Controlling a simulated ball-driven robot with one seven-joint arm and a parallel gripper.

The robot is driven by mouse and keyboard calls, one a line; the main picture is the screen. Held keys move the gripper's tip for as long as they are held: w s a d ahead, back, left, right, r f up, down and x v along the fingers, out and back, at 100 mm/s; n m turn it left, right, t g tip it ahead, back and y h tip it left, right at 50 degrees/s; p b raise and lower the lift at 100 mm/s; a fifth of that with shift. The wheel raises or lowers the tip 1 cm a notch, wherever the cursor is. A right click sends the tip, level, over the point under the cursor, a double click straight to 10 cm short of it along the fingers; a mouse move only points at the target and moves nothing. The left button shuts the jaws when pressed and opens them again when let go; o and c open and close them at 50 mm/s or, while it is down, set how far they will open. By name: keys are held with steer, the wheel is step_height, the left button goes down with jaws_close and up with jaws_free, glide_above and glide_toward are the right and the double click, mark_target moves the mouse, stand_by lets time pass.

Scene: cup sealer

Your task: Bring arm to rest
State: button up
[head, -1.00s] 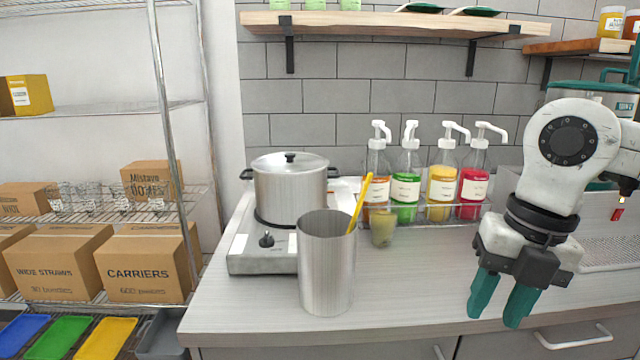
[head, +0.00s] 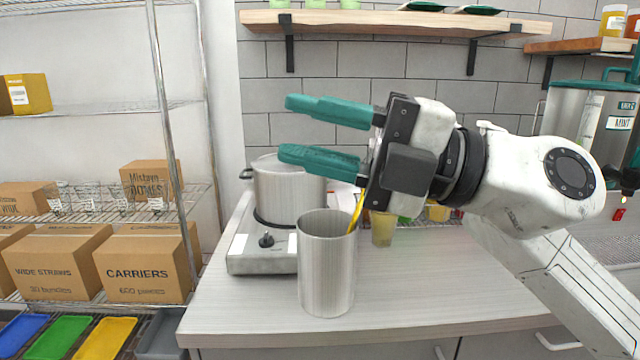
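My gripper (head: 302,134) is raised above the counter in the head view. Its two teal fingers point left and stand apart, with nothing between them. It is in front of and above the steel pot, and its body hides most of the pump bottles. My white arm reaches in from the lower right.
A steel cup (head: 327,265) with a yellow utensil stands on the counter (head: 410,290) below my gripper. A pot (head: 288,192) sits on a burner (head: 262,252). A small drink cup (head: 383,229) stands behind. A wooden shelf (head: 400,22) hangs above. The counter's front right is clear.

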steer(key=w+d+r+m+t+h, duration=0.25)
steer(key=d+m+t, duration=0.35)
steer(key=m+t, duration=0.35)
steer(key=w+d+r+m+t+h, duration=0.15)
steer(key=w+d+m+t, duration=0.25)
steer(key=d+m+t, duration=0.45)
steer(key=w+d+f+m+h, duration=0.1)
steer(key=d+f+m+h, duration=0.3)
steer(key=f+m+h, duration=0.3)
steer(key=w+d+f+m+g+h, duration=0.1)
steer(key=w+d+f+m+h, duration=0.15)
steer(key=f+m+h, duration=0.55)
steer(key=d+f+m+h, duration=0.3)
steer(key=d+f+h, duration=0.15)
steer(key=f, duration=0.55)
steer(key=s+d+f+m+g+y, duration=0.1)
steer(key=s+f+g, duration=0.45)
steer(key=f, duration=0.75)
steer(key=s+d+f+g, duration=0.1)
steer(key=s+f+g, duration=0.4)
steer(key=f, duration=0.8)
steer(key=s+f+g+y, duration=0.1)
steer(key=s+f+g, duration=0.3)
steer(key=s, duration=0.8)
steer(key=s+f+n+g+y, duration=0.1)
steer(key=s+f+g, duration=0.3)
steer(key=s+f, duration=0.5)
steer(key=s, duration=0.4)
steer(key=shift+s, duration=0.3)
